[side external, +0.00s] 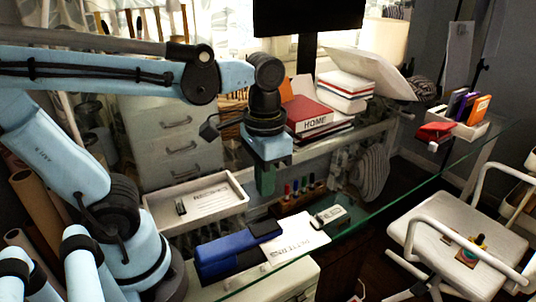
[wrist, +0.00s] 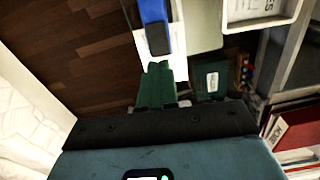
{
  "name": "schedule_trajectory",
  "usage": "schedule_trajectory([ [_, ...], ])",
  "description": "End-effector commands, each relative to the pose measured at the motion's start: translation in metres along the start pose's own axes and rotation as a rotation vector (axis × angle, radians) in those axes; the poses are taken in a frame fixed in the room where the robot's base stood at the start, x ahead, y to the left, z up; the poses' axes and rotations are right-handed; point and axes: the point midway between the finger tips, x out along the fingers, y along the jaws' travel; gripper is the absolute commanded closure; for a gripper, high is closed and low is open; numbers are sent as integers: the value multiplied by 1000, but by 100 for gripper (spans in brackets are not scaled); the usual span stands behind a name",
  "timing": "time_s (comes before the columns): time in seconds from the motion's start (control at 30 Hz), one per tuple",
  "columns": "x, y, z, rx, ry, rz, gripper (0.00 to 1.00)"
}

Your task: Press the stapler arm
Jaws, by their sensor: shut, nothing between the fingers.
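A long blue object with a dark end, which looks like the stapler (side external: 225,255), lies on the glass desk beside a white paper marked with letters. In the wrist view the stapler (wrist: 153,12) shows at the top, its dark end pointing toward my fingers. My gripper (side external: 265,190) points down, its green fingers closed together with nothing between them. In the side view it hangs above the desk, above and behind the stapler's dark end, with a gap between. In the wrist view the fingertips (wrist: 158,66) show just below the dark end. The stapler's far end is cut off there.
A white tray (side external: 150,212) holding a small item stands left of my gripper. Several markers stand in a holder (side external: 297,201) behind. A red book (side external: 308,118) and stacked books stand further back.

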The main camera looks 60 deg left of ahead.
Motion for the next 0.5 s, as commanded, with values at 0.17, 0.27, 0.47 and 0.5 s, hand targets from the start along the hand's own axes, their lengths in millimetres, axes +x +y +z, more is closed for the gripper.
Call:
schedule_trajectory([
  [0.17, 24, 0, 0, 0, 0, 0, 100],
  [0.27, 36, 0, -1, 0, 0, 0, 100],
  [0.47, 59, 0, 0, 0, 0, 0, 100],
  [0.5, 63, 0, 0, 0, 1, 1, 100],
])
